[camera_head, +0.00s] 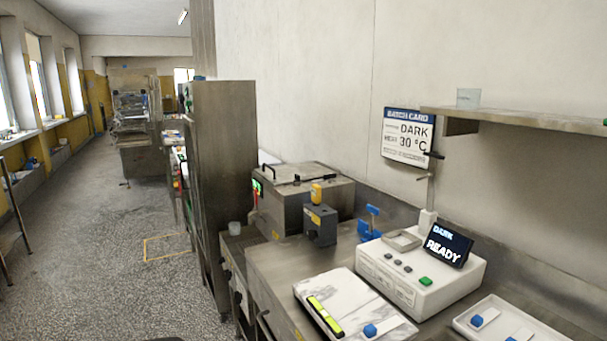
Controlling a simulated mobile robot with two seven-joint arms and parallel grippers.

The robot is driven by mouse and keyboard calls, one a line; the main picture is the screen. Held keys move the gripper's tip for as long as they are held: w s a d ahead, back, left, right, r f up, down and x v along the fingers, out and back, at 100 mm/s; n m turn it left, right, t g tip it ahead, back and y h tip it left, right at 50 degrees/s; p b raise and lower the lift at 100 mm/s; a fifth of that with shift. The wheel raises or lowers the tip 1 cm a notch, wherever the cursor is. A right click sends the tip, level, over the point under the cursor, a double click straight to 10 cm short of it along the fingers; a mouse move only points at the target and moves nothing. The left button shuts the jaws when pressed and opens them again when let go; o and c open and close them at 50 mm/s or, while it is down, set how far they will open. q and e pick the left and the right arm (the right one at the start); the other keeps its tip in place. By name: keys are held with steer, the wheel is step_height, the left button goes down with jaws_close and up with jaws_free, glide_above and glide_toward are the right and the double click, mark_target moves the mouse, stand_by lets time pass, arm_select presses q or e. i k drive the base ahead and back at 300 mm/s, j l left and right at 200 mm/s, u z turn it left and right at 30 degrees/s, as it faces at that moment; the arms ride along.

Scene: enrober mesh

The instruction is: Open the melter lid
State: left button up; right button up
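The melter (280,207) is a stainless steel box on the steel counter, right of a tall steel cabinet. Its flat lid (303,170) lies shut on top. A black handle (268,168) stands up at the left front of the lid, and a dark bar runs along the top towards the right. A small green display shows on the melter's left side. Neither of my grippers can be made out in the head view. A small dark shape at the bottom edge is too cut off to identify.
A grey block with a yellow top (320,225) stands right in front of the melter. A white control box (410,275) with a READY screen, a marble slab (345,293) and a white tray (480,320) lie nearer. The tall cabinet (222,150) stands left. The floor aisle further left is open.

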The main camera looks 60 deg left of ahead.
mark_target(279, 176)
steer(key=u, duration=1.95)
steer(key=i+j+z, duration=0.15)
steer(key=z, duration=0.35)
steer(key=i+j+z, duration=0.25)
steer(key=z, duration=0.2)
steer(key=i+j+z, duration=0.1)
steer(key=j, duration=0.25)
steer(key=i+j+z, duration=0.1)
steer(key=i+j, duration=0.15)
steer(key=j, duration=0.15)
steer(key=i+j+z, duration=0.1)
steer(key=j, duration=0.25)
steer(key=i+j+z, duration=0.1)
steer(key=j, duration=0.3)
steer(key=i+j+z, duration=0.1)
steer(key=j, duration=0.3)
steer(key=i, duration=0.1)
